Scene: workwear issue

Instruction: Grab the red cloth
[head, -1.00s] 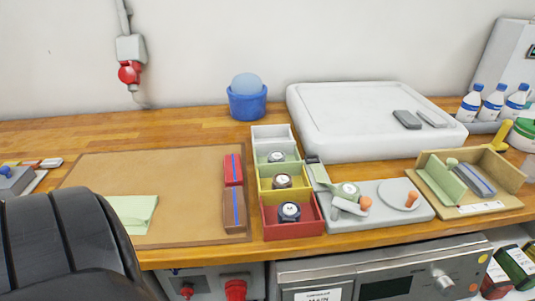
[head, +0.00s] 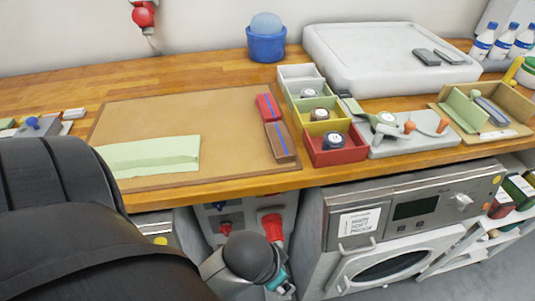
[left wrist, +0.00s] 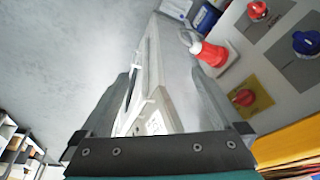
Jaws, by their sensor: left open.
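A small folded red cloth with a blue stripe (head: 268,107) lies on the right side of the brown mat (head: 200,108) in the head view. A brown piece with a blue stripe (head: 280,142) lies just in front of it. A pale green cloth (head: 150,157) lies flat at the mat's front left. My left gripper, low in front of the bench in the head view, is well apart from the red cloth. In the left wrist view its fingers (left wrist: 165,92) stand apart with nothing held between them. The red cloth does not show there. My right gripper is not in view.
Several coloured bins (head: 336,155) stand right of the mat. A blue tub (head: 266,44) and a white tray (head: 385,55) stand behind. The bench's front edge, a red plug (head: 271,224) and a washing machine (head: 350,222) are near my left arm. The mat's middle is clear.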

